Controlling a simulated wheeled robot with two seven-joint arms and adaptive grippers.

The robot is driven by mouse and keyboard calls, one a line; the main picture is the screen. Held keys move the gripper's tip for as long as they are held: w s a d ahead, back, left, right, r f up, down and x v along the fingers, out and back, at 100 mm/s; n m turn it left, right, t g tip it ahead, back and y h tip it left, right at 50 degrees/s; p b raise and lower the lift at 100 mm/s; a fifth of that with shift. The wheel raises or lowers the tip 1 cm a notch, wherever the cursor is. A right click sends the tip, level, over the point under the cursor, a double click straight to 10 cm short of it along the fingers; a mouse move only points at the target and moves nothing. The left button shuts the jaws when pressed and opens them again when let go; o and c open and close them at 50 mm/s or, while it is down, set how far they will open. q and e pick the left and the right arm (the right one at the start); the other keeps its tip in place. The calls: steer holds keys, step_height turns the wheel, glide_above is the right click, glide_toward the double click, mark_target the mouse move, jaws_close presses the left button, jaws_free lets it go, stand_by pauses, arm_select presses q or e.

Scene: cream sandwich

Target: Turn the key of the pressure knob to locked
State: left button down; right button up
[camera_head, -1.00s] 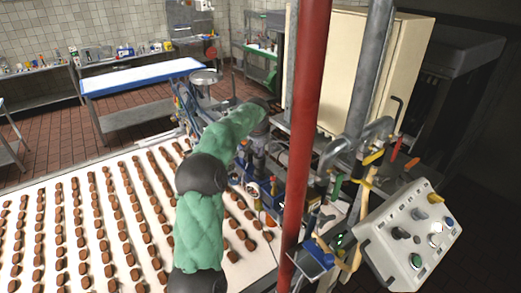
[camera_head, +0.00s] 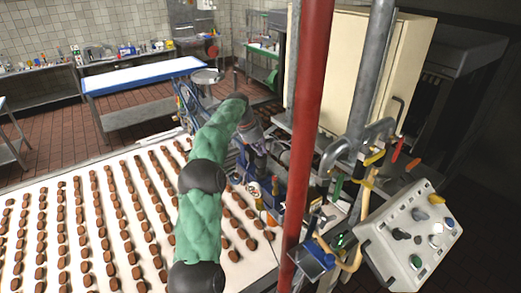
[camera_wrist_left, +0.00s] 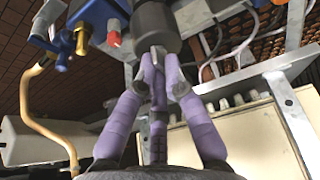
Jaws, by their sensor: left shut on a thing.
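In the left wrist view, the purple fingers of my left gripper (camera_wrist_left: 158,62) come together on a small light metal piece, which looks like the key (camera_wrist_left: 157,50). The key sits at the end of a dark grey round knob (camera_wrist_left: 153,24). The fingertips hide most of the key, so its angle is hard to read. In the head view, my left gripper (camera_head: 258,148) reaches down among the machine parts beyond the conveyor. The key and knob are too small to make out there. My right gripper is not in view.
A white conveyor (camera_head: 50,200) with rows of brown pieces lies at the left. A red post (camera_head: 303,130) stands right of my arm. A control panel (camera_head: 408,240) is at the lower right. Close to the knob is a blue part with a brass valve (camera_wrist_left: 82,38).

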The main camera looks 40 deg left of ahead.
arm_select(q)
steer(key=shift+a+m+h, duration=0.1)
steer(key=shift+m+h, duration=0.2)
steer(key=shift+m, duration=0.6)
steer(key=shift+r, duration=0.1)
steer(key=c, duration=1.6)
jaws_free()
steer(key=shift+v, duration=3.7)
